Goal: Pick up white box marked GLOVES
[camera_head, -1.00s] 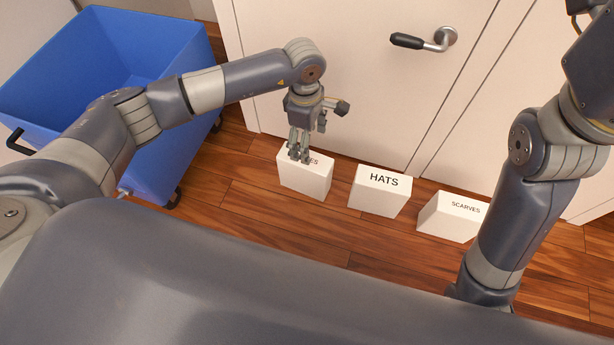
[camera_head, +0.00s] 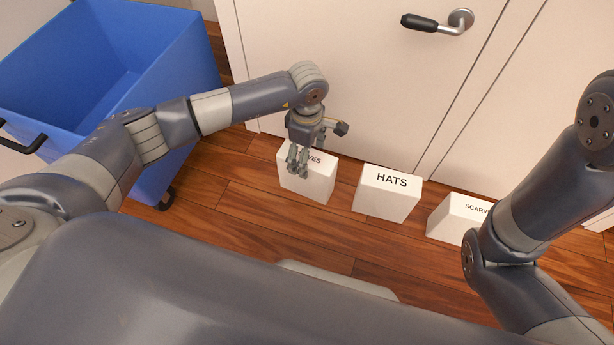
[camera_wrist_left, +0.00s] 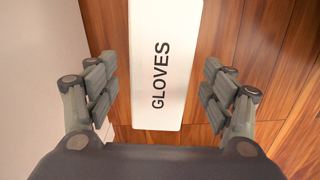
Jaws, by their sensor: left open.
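The white box marked GLOVES (camera_head: 317,182) stands on the wooden floor in front of the pale cabinet doors. In the head view my left gripper (camera_head: 297,170) is at the box's near left side and hides part of its label. In the left wrist view the white box (camera_wrist_left: 163,60) shows its whole label between the two finger pairs of my left gripper (camera_wrist_left: 163,92). The fingers are spread wide, with a gap to the box on both sides. Whether they reach below its top face I cannot tell. My right arm comes in at the right; its gripper is out of view.
A white box marked HATS (camera_head: 387,193) and one marked SCARVES (camera_head: 455,218) stand to the right in a row. A blue wheeled bin (camera_head: 185,75) is at the left. The cabinet door (camera_head: 350,70) with a dark handle (camera_head: 430,23) is close behind the boxes.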

